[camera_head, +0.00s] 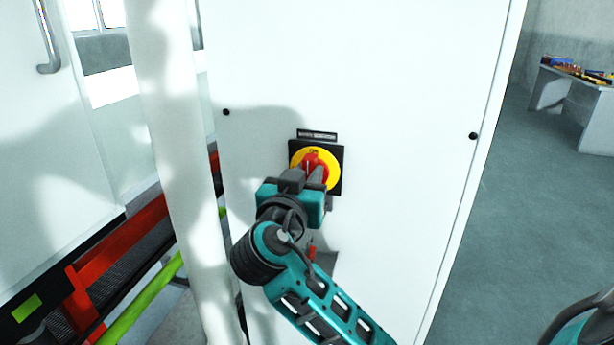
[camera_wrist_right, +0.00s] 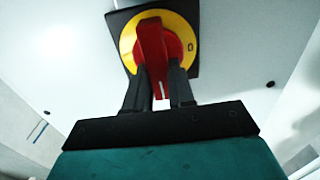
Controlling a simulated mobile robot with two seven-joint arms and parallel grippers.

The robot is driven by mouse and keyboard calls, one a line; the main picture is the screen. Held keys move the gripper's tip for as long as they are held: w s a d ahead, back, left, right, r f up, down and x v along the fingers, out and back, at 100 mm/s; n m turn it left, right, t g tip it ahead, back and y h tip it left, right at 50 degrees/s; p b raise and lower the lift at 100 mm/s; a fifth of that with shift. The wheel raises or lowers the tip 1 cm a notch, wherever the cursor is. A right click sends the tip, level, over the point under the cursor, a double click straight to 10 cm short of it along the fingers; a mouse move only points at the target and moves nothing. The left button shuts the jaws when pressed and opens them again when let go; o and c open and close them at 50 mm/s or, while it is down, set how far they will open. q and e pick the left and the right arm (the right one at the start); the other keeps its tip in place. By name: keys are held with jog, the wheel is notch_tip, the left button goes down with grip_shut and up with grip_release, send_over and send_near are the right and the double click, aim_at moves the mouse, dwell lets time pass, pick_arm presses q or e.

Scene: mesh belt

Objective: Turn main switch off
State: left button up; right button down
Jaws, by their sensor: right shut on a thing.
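The main switch is a red rotary handle (camera_head: 313,163) on a yellow disc (camera_head: 328,156) with a black square plate, mounted on a white cabinet door (camera_head: 400,80). In the right wrist view the red handle (camera_wrist_right: 151,45) stands roughly upright, tilted slightly, on the yellow ring (camera_wrist_right: 186,37). My right gripper (camera_head: 306,175) is at the switch, its dark fingers (camera_wrist_right: 160,85) shut on either side of the handle's lower part. The fingers hide part of the handle in the head view. My left gripper is not in view.
A red and green frame with a dark mesh belt (camera_head: 125,270) lies left of the cabinet, behind a white post (camera_head: 175,150). A table with tools (camera_head: 580,80) stands far right. The grey floor (camera_head: 530,190) between is clear.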

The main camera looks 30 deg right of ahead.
jog(key=shift+n, duration=0.3)
jog(key=n, duration=1.1)
jog(key=w+f+n, duration=0.1)
jog(key=n, duration=0.5)
jog(key=shift+a, duration=0.4)
jog(key=c, duration=1)
grip_release()
jog(key=shift+o, duration=0.2)
jog(key=shift+f, duration=0.1)
